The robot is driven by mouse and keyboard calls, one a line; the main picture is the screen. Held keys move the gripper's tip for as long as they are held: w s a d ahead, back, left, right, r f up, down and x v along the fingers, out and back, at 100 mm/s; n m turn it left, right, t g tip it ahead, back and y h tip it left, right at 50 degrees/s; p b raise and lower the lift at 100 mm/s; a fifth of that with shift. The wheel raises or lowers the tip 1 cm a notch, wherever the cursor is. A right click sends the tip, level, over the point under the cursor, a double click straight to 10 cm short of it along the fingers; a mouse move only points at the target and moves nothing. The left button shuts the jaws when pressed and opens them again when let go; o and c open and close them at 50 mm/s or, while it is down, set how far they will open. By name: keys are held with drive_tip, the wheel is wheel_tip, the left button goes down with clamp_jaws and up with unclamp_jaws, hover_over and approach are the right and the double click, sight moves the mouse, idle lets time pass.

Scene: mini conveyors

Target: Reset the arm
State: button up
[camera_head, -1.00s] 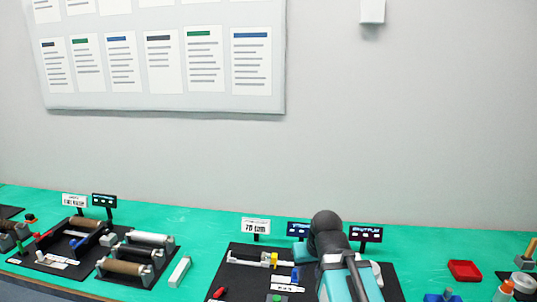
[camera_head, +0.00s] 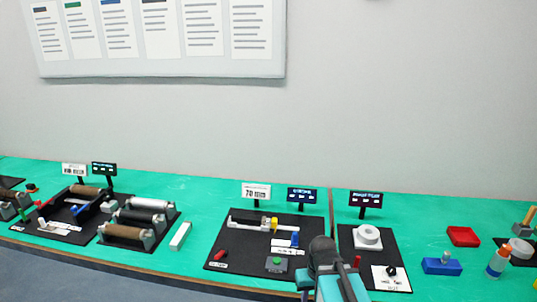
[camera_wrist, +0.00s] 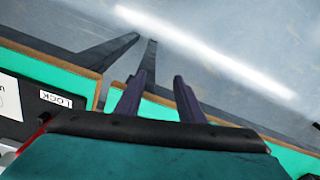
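My arm (camera_head: 330,268) rises from the bottom edge of the head view, in front of the table's front edge, its teal and dark parts low in the picture. My gripper (camera_wrist: 160,84) shows in the wrist view with its two dark fingers apart and nothing between them. It hangs over the gap by the table's front edge, with grey floor beyond. The fingers are hidden in the head view.
The green table (camera_head: 205,250) carries black station boards with rollers, a slider rig and a white spool (camera_head: 367,237). A red tray (camera_head: 463,236), a blue block (camera_head: 441,265) and a glue bottle (camera_head: 498,262) stand at right. A LOCK label (camera_wrist: 56,99) is near the gripper.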

drive_tip(key=s+d+f+g+b, duration=0.1)
drive_tip(key=s+f+g+b, duration=0.1)
drive_tip(key=s+f, duration=1.2)
drive_tip(key=s+d+f+m+g+b, duration=0.1)
drive_tip(key=s+f+g+b, duration=0.2)
drive_tip(key=s+f, duration=1.1)
wheel_tip(320, 180, down, 6)
drive_tip(key=shift+d+f+g+b, duration=0.2)
drive_tip(key=shift+d+g+b, duration=0.15)
drive_tip(key=shift+g, duration=0.15)
idle(1.2)
